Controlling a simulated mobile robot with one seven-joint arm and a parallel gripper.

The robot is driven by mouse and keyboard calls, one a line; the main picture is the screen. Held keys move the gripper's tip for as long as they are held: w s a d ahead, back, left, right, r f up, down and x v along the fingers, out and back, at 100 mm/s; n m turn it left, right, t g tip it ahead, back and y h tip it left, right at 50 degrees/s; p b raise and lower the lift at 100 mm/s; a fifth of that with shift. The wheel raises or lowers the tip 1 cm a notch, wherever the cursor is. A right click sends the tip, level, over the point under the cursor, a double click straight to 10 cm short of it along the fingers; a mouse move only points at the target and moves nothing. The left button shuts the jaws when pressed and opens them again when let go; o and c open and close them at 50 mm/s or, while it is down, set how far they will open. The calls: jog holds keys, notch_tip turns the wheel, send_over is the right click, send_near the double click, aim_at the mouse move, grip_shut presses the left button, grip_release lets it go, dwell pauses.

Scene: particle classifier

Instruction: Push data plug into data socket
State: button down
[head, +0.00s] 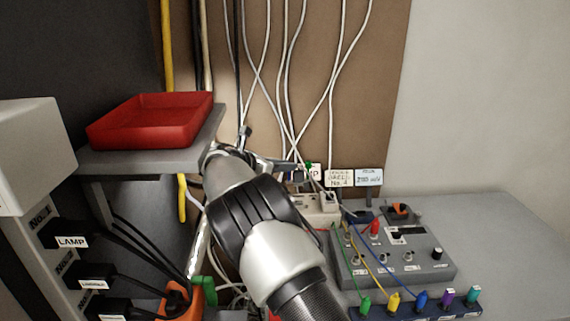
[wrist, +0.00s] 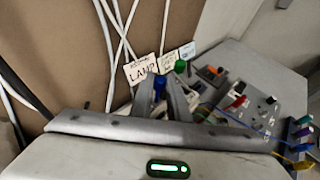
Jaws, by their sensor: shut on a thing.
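My gripper (wrist: 163,84) points at the wall labels in the wrist view. Its two grey fingers are shut on a small blue plug (wrist: 159,87), which I take to be the data plug. In the head view my gripper (head: 297,168) is in front of the brown board, just left of the labels, and the plug is too small to make out. A green-ended piece (wrist: 180,66) shows just beyond the right finger. The fingers hide what lies directly behind the plug. I cannot pick out the data socket for certain, nor tell whether the plug touches anything.
White cables (head: 285,60) hang down the brown board. Labels (head: 339,178) stand behind a pale socket block (head: 322,210). A grey control box (head: 395,255) with coloured leads stands on the bench at right. A red tray (head: 150,122) sits on a shelf left of my arm.

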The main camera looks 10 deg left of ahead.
aim_at(289, 181)
jog(key=shift+w+a+r+m+g+h+p, duration=0.15)
jog(key=shift+m+g+h+p, duration=0.4)
jog(key=shift+p, duration=1.55)
jog(key=shift+f+b, duration=1.25)
jog(key=shift+f, duration=1.8)
jog(key=shift+f+b, duration=0.65)
jog(key=shift+f, duration=0.8)
jog(key=c, duration=1.6)
grip_release()
jog(key=p+v, duration=0.1)
jog(key=v, duration=1.6)
jog(key=shift+s+a+r, duration=0.1)
jog(key=shift+s, duration=0.2)
